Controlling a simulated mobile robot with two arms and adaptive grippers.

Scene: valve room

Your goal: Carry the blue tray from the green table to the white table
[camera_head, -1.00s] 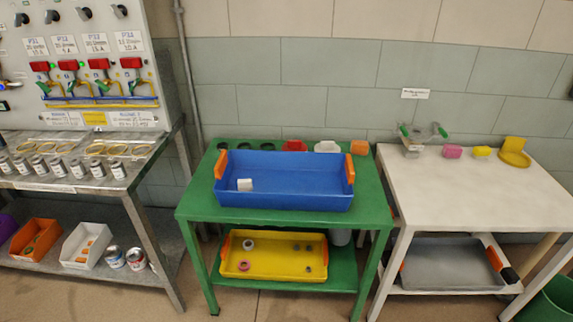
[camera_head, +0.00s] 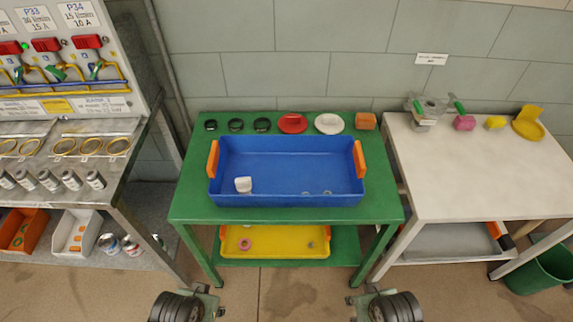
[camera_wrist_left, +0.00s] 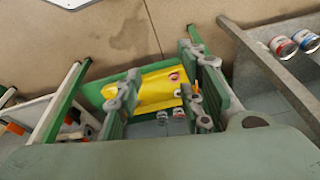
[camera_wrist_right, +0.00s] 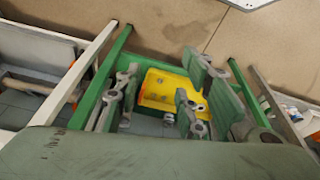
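The blue tray (camera_head: 285,165) rests on the green table (camera_head: 190,205), with an orange handle at its left end (camera_head: 213,159) and another at its right end (camera_head: 359,159). A white block (camera_head: 243,185) and a few small clear pieces lie inside it. The white table (camera_head: 480,185) stands to the right, apart from the green one. My left gripper (camera_wrist_left: 160,95) and right gripper (camera_wrist_right: 160,95) both have their fingers spread with nothing between them. In the head view only parts of my arms show at the bottom edge, in front of the green table.
Black rings, a red dish (camera_head: 292,123), a white dish (camera_head: 329,123) and an orange block (camera_head: 366,121) line the green table's back. A clamp-like device, pink and yellow pieces line the white table's back; its front is bare. A yellow tray (camera_head: 275,243) sits on the lower shelf.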

